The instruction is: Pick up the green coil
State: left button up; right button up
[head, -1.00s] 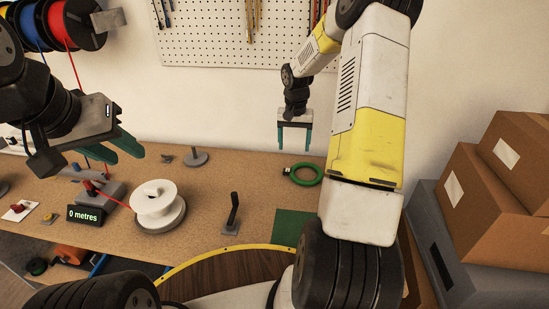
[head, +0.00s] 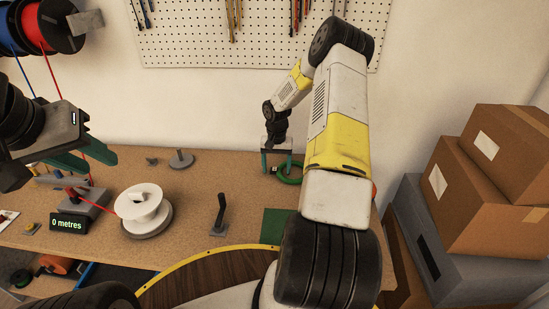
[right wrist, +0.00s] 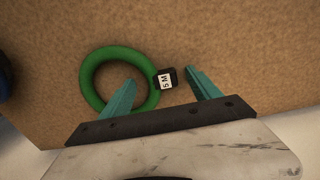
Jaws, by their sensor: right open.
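The green coil (head: 291,180) lies on the workbench toward its back right, partly hidden by my right arm. In the right wrist view the green coil (right wrist: 87,78) is a ring with a black and white tag (right wrist: 165,80) marked "5 M" on its right side. My right gripper (head: 277,166) is open and over the coil; in the right wrist view (right wrist: 160,92) one finger overlaps the ring's opening and the other is right of the tag. Nothing is gripped. My left gripper (head: 84,160) is at the left, empty, its teal fingers apart.
A white spool (head: 144,203) with red wire stands left of centre, near a "0 metres" display (head: 68,223). A black lever (head: 220,212) and a green mat (head: 276,227) are on the bench (head: 190,225). Cardboard boxes (head: 490,215) stand at the right.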

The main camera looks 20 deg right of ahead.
grip_shut()
dwell(0.3)
jog(key=shift+r, duration=0.15)
